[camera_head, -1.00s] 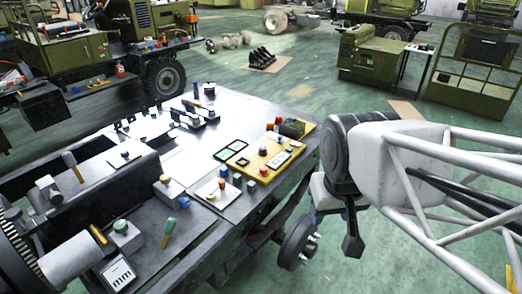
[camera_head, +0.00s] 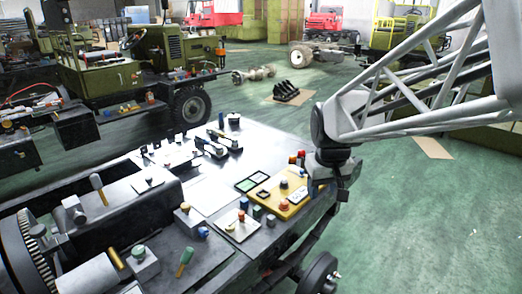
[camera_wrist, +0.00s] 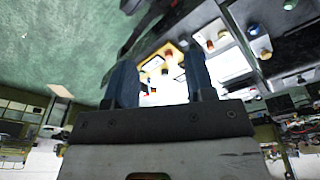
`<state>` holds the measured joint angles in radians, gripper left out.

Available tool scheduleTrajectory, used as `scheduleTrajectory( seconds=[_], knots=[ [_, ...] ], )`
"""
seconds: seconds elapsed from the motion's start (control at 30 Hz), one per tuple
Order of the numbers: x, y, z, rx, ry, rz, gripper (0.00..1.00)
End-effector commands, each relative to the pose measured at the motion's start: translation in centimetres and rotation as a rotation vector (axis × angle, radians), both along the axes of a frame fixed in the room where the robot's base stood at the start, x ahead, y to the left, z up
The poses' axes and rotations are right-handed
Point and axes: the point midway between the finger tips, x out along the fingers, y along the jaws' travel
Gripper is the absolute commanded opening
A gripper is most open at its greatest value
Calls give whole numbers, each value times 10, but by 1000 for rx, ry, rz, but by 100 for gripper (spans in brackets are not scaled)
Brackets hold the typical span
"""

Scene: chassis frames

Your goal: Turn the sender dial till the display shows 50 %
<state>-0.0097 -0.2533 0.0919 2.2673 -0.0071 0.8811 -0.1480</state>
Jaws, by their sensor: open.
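A yellow control panel (camera_head: 273,197) lies at the right end of the grey workbench, with a dark knob (camera_head: 284,184), a red-orange button (camera_head: 284,206) and a small pale plate (camera_head: 298,195) on it. I cannot tell which part is the sender dial, and no display reading is legible. My gripper (camera_head: 339,190) hangs just right of the panel, beyond the bench edge. In the wrist view my gripper (camera_wrist: 160,80) is open and empty. Its two blue-grey fingers frame the yellow panel (camera_wrist: 178,47), which is some distance away.
A pale plate with small knobs (camera_head: 238,225) sits left of the panel, near two green-framed squares (camera_head: 252,181). Levers and coloured knobs stand farther left on the bench (camera_head: 245,150). Green floor (camera_head: 430,220) is clear at the right.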

Motion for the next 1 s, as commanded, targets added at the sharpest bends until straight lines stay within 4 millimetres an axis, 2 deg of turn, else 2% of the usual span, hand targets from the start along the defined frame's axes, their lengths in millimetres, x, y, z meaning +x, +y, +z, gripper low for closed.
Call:
scheduleTrajectory(
  seconds=[0.1,0.57,1.0],
  knots=[
    [28,2,-7,-2,11,23,50],
    [129,8,-47,-12,50,109,50],
    [221,16,-107,-19,86,194,50]
  ],
)
